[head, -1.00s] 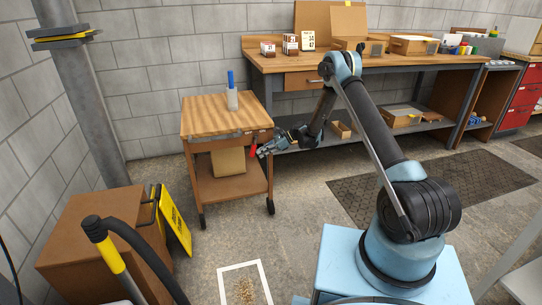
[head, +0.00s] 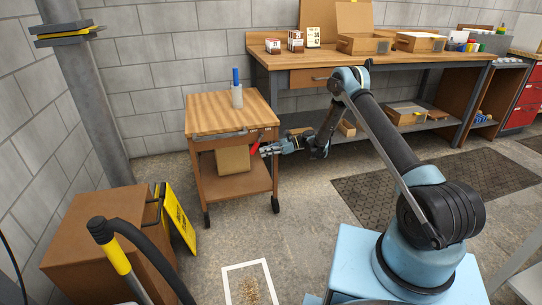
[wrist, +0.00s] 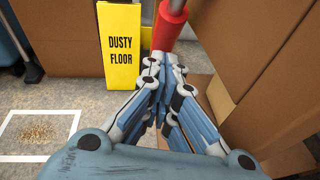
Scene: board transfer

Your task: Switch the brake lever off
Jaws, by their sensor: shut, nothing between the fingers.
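The brake lever has a red grip (head: 254,148) at the right front of the wooden cart (head: 232,115), just below its top. In the wrist view, the red grip (wrist: 168,28) hangs from a grey rod at the top centre. My gripper (head: 263,151) is beside the lever in the head view, on its right. In the wrist view, my gripper (wrist: 166,62) has its fingertips together just below the grip's end. They look very close to it; I cannot tell whether they touch. Nothing shows between the fingers.
A yellow "dusty floor" sign (head: 180,220) leans by a brown cabinet (head: 105,225). The workbench (head: 400,65) is behind my arm. Floor before the cart is open.

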